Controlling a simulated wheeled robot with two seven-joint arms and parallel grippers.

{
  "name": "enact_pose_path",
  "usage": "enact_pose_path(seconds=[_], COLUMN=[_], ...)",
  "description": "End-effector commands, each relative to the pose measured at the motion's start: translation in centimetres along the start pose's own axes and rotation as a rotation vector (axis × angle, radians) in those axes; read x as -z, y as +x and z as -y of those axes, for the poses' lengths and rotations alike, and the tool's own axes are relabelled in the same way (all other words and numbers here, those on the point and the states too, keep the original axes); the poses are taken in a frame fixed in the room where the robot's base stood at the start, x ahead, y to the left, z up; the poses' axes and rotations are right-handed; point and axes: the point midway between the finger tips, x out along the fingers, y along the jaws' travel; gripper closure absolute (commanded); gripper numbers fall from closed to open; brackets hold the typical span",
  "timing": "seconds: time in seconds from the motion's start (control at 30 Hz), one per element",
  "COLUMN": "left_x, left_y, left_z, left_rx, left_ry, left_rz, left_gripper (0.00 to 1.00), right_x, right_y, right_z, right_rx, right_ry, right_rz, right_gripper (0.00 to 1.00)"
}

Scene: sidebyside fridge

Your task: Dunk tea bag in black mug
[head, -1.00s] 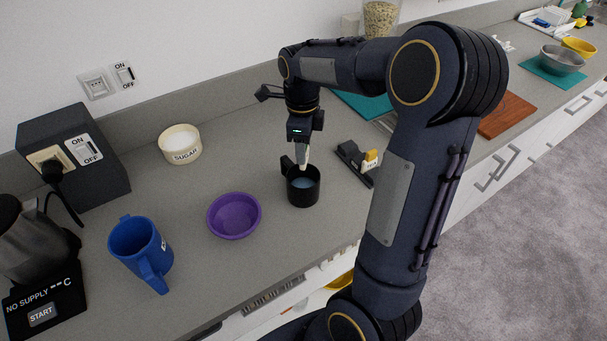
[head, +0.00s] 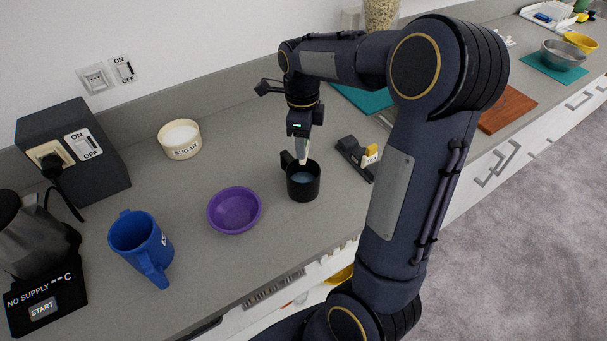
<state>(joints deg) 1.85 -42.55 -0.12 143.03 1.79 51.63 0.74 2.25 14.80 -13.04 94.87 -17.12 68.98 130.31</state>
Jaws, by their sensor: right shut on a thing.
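The black mug (head: 303,188) stands upright on the grey counter, with pale bluish liquid visible inside. My right gripper (head: 302,152) points down directly above the mug's opening, its fingertips at about the level of the far rim. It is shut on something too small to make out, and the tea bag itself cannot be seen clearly. My left gripper does not show.
A purple bowl (head: 234,210), a blue mug (head: 140,245) and a sugar bowl (head: 180,141) stand left of the black mug. A kettle (head: 35,245) is at far left, near a dark power box (head: 70,150). A wooden board (head: 507,110) lies to the right.

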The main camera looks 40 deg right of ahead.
Motion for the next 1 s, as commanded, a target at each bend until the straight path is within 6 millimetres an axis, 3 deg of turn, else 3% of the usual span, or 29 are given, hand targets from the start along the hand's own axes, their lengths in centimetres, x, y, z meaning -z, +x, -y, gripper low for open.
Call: enact_pose_path(seconds=[0.47, 0.77, 1.0], left_x=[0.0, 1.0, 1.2], left_y=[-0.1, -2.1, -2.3], left_z=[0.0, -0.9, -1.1], left_rx=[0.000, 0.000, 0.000], left_ry=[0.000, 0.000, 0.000], left_rz=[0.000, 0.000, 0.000], left_gripper=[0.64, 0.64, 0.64], right_x=[0.0, 0.1, 0.1], right_y=[-0.1, -2.7, -4.1], right_z=[0.0, -0.1, -0.1], right_rx=[0.000, 0.001, 0.001], right_ry=[0.000, 0.000, 0.000], right_rz=[0.000, 0.000, 0.000], right_gripper=[0.77, 0.77, 0.77])
